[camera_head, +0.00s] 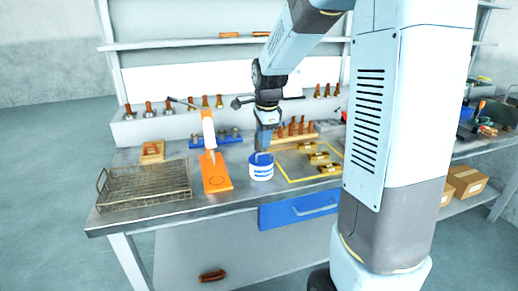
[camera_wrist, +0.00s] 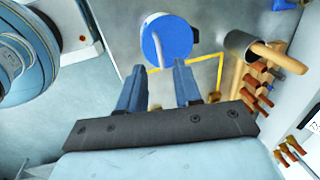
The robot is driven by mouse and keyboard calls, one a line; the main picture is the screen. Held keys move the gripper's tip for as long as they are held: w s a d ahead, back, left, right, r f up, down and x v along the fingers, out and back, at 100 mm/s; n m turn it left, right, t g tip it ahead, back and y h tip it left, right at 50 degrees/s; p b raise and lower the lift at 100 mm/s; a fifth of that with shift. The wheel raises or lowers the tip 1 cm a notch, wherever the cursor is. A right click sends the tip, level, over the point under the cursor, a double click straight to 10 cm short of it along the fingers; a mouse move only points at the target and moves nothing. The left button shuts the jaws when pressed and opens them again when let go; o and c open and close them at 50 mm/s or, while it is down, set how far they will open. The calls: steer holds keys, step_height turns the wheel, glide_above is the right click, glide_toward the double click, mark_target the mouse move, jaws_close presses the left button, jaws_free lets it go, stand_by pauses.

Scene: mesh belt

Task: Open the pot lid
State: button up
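The pot (camera_head: 261,172) is small, white with blue bands, and stands upright on the metal workbench. In the wrist view its round blue lid (camera_wrist: 178,36) shows from above, with a pale bar handle (camera_wrist: 157,47) across its left part. The lid appears to sit on the pot, whose white rim shows at the left. My gripper (camera_head: 263,152) points down at the pot from above. In the wrist view my gripper (camera_wrist: 160,66) is open, its two blue fingers apart with nothing between them. The fingertips lie just short of the lid; I cannot tell the exact height gap.
An orange board (camera_head: 216,184) lies left of the pot, with a wire basket (camera_head: 145,200) farther left. Brass parts (camera_head: 318,158) lie in a yellow-outlined area to the right. A wooden-handled tool in a grey cup (camera_wrist: 238,43) and wooden pegs stand nearby.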

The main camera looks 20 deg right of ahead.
glide_above(263, 163)
steer(key=shift+w+f, duration=0.15)
steer(key=shift+f, duration=2.1)
steer(key=shift+c, duration=0.3)
jaws_close()
